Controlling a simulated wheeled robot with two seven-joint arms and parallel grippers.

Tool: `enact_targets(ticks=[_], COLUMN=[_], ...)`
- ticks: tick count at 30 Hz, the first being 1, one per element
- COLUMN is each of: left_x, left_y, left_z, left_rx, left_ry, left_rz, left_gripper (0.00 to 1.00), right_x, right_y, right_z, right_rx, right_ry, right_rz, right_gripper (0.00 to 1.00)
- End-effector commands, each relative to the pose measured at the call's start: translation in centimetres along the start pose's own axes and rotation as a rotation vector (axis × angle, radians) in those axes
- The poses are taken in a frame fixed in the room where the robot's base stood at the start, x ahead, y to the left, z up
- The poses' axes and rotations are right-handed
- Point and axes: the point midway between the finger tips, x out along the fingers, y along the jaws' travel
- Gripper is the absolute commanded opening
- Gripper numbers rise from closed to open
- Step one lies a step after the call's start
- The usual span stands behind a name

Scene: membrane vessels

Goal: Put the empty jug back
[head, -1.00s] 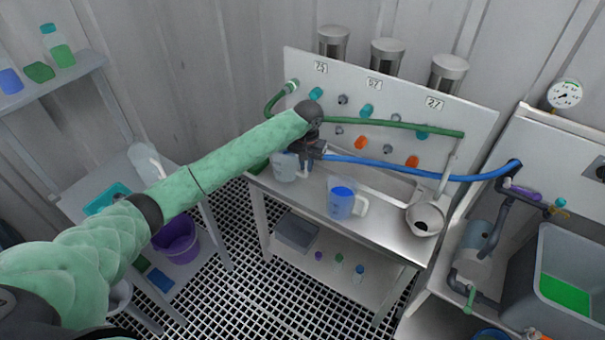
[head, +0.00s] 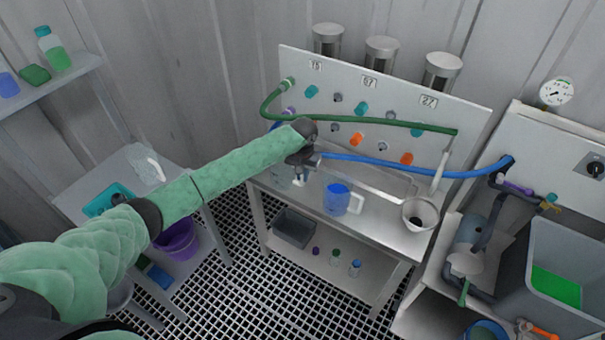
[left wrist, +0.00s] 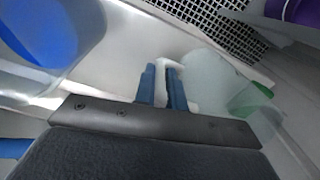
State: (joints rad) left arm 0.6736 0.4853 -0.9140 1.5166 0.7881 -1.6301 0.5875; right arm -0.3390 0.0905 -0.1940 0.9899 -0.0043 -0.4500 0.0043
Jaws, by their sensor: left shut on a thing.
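My left gripper (head: 302,165) is over the left part of the steel bench (head: 385,229). In the left wrist view its blue fingers (left wrist: 163,80) are shut on the white handle of a clear jug (left wrist: 215,75). No liquid shows in this jug. In the head view the jug (head: 279,180) is faint and partly hidden by my arm and gripper. I cannot tell whether its base touches the bench. A second jug (head: 337,196), with blue liquid and a white handle, stands to the right of the gripper. My right gripper is out of view.
A blue hose (head: 410,173) and a green hose (head: 385,123) cross the valve panel (head: 455,105) behind the bench. A grey funnel-like vessel (head: 419,214) stands at the bench's right. Another clear jug (head: 147,170) stands on the left shelf. A grey tub (head: 570,250) is at far right.

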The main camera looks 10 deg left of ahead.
Motion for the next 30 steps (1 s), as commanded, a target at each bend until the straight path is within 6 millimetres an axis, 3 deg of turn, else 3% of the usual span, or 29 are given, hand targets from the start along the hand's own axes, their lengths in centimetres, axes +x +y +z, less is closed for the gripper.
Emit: enact_targets(ticks=[1, 3, 4, 16, 30], left_x=[0.0, 0.0, 0.0, -0.6, -7.7], left_y=[0.0, 0.0, 0.0, 0.1, 0.0], left_z=[0.0, 0.0, 0.0, 0.0, -0.1], left_rx=[0.000, 0.000, 0.000, 0.001, 0.001], left_ry=[0.000, 0.000, 0.000, 0.001, 0.002], left_rz=[0.000, 0.000, 0.000, 0.001, 0.001], left_gripper=[0.18, 0.32, 0.34, 0.34, 0.34], right_x=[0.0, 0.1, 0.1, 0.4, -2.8], right_y=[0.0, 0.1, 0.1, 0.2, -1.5], right_z=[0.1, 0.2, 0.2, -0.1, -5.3], right_rx=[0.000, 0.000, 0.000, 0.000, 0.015], right_ry=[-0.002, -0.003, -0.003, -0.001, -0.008], right_rz=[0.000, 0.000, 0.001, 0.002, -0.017], right_gripper=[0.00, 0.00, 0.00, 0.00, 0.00])
